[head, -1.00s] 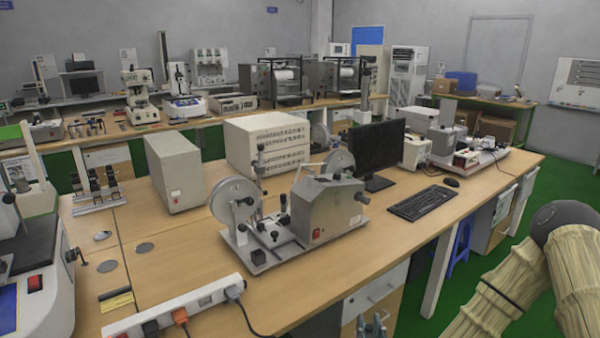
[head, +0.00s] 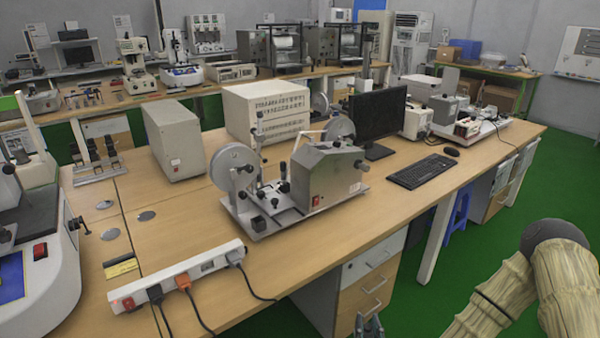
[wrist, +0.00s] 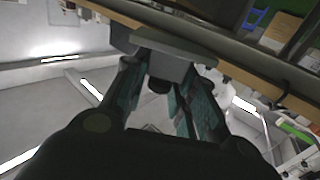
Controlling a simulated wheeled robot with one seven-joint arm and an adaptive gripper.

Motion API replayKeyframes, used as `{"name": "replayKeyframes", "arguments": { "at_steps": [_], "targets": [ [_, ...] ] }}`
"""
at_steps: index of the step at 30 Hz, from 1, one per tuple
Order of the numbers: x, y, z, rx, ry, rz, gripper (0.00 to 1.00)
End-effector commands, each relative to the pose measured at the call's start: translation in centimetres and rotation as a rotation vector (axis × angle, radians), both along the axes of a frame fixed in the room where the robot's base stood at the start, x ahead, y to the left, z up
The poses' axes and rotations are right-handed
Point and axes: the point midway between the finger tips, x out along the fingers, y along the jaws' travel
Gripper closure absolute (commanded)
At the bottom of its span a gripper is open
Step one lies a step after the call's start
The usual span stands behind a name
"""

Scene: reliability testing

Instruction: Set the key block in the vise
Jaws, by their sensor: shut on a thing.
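My gripper (wrist: 165,95) shows in the wrist view with its two teal fingers closed on a grey block (wrist: 168,66), taken as the key block. The block has a wider flat plate at its upper side and sits between the fingertips. In the head view only the tips of my gripper (head: 369,326) show at the bottom edge, in front of the desk drawers; the block cannot be made out there. I cannot identify the vise with certainty. A small grey-and-white fixture (head: 467,128) stands on the desk at the right, too small to tell its parts.
The wooden desk (head: 345,245) carries a wheeled grey machine (head: 325,180), a monitor (head: 377,118), a keyboard (head: 421,171), a mouse (head: 451,152) and a power strip (head: 180,278) with cables. The desk's front strip is mostly clear. A blue stool (head: 457,212) stands below. Green floor is open at the right.

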Motion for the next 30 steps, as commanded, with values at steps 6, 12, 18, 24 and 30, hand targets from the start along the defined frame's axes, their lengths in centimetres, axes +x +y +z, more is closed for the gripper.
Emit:
{"name": "replayKeyframes", "arguments": {
  "at_steps": [6, 12, 18, 24, 30],
  "targets": [
    [-0.1, -0.1, -0.1, 0.002, 0.002, -0.001, 1.0],
    [0.0, 0.1, 0.0, -0.002, -0.001, 0.002, 1.0],
    [0.4, 0.4, 0.1, -0.001, -0.002, 0.013, 1.0],
    [2.1, 2.2, 1.0, -0.001, -0.006, 0.076, 1.0],
    [3.9, 4.5, 2.3, -0.003, -0.005, 0.159, 1.0]
  ]
}}
